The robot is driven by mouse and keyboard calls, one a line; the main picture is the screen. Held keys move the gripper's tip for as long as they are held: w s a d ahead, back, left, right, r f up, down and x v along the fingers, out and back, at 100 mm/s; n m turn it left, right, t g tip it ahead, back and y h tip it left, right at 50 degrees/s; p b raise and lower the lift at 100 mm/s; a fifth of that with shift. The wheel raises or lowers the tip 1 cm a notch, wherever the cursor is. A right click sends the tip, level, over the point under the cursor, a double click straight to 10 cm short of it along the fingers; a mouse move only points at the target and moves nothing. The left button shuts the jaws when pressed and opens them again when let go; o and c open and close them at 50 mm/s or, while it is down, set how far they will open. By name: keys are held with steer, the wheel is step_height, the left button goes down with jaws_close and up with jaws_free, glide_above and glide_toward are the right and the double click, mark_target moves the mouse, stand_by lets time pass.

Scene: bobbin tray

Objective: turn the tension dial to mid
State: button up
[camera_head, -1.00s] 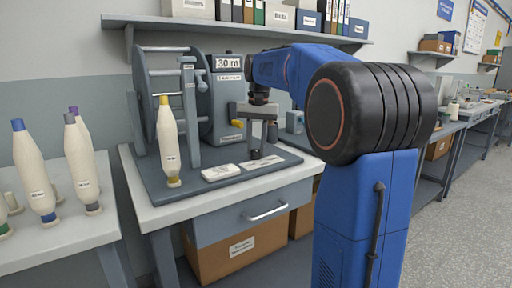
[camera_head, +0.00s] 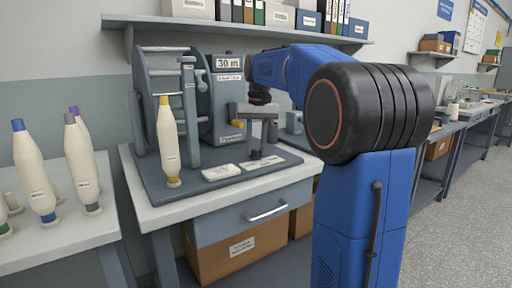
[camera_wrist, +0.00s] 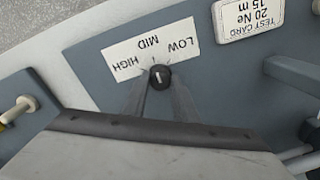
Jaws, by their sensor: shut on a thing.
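The tension dial (camera_wrist: 160,76) is a small black round knob with a white pointer line, on the grey base plate. The line stands nearly upright in the wrist view, toward the MID word of the white LOW-MID-HIGH label (camera_wrist: 128,58), which reads upside down there. My gripper (camera_wrist: 161,82) is shut on the dial, one finger on each side of it. In the head view my gripper (camera_head: 258,143) reaches down to the dial (camera_head: 256,154) at the front of the machine base. The pointer is too small to read there.
A white test card (camera_wrist: 249,17) lies beside the dial label. A yellow-tipped bobbin (camera_head: 167,140) stands to the left, by the reel machine (camera_head: 218,128) with its 30 m sign. More bobbins (camera_head: 34,172) stand on the left table. A shelf (camera_head: 240,32) runs above.

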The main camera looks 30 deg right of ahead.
mark_target(258, 151)
steer(key=o, duration=1.1)
steer(key=shift+c, duration=0.2)
step_height(258, 151, up, 17)
steer(key=shift+s+d+r, duration=0.15)
steer(key=shift+d+r, duration=0.05)
steer(key=shift+d, duration=0.2)
steer(key=shift+s+a, duration=0.1)
steer(key=s+a+f+n+t, duration=0.2)
steer(key=s+a+f, duration=0.8)
steer(key=s+f, duration=0.3)
steer(key=s+a+f+n+t, duration=0.1)
steer(key=s+a+f, duration=0.2)
steer(key=s+f, duration=0.5)
steer(key=s+a+f+n+t, duration=0.1)
steer(key=s+a+f+n, duration=0.1)
steer(key=s+f, duration=0.7)
step_height(258, 151, down, 8)
steer(key=shift+s+a+r+t+h, duration=0.15)
steer(key=shift+a+t+h, duration=0.15)
steer(key=shift+a, duration=0.3)
